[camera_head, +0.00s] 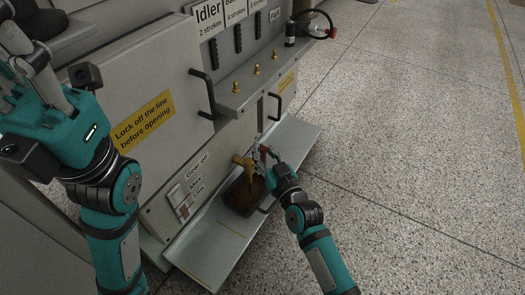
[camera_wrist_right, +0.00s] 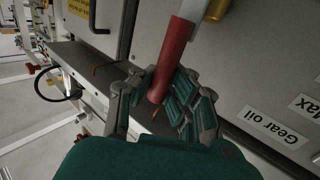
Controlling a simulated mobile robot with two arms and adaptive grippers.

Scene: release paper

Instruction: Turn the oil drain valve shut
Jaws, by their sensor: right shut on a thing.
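The brass oil drain valve (camera_head: 243,161) sticks out low on the front of the grey machine, above a dark tray of brown oil (camera_head: 241,196). In the right wrist view, part of its brass body (camera_wrist_right: 217,8) shows at the top edge. Its red-sleeved handle (camera_wrist_right: 173,58) runs down between the fingers of my right gripper (camera_wrist_right: 163,105), which is shut on it. In the head view my right gripper (camera_head: 264,156) is at the handle, just right of the valve. My left gripper (camera_head: 18,50) is raised at the upper left, partly cut off; its fingers are unclear.
A grey ledge (camera_head: 215,248) runs under the machine and bears the oil tray. Black handles (camera_head: 203,93) stick out from the panels above. A "Gear oil" label (camera_wrist_right: 274,126) is on the panel beside the valve. The speckled floor (camera_head: 430,180) at right is clear.

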